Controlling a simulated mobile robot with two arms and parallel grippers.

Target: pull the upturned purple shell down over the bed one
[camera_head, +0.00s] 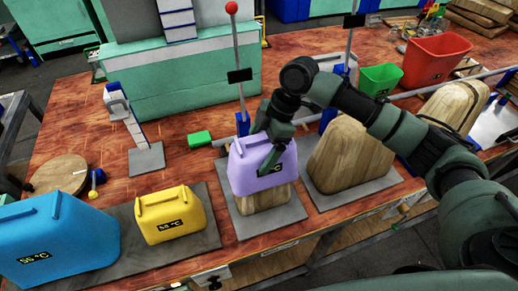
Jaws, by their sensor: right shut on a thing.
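The purple shell (245,180) is in the middle of the head view, set over the top of a wooden block (262,200). The block's lower part shows below the shell's edge, above a grey base plate (285,222). My right gripper (273,157) reaches in from the right and is shut on the shell at its top. Its fingers hide part of the shell's front and label, so the exact grip is not clear. My left gripper is not in view.
A larger wooden block (345,160) stands close right on its own plate. A yellow shell (172,215) and a blue shell (55,240) stand to the left. A red-knobbed lever (237,60) rises behind the purple shell. Green (380,79) and red (436,60) bins stand back right.

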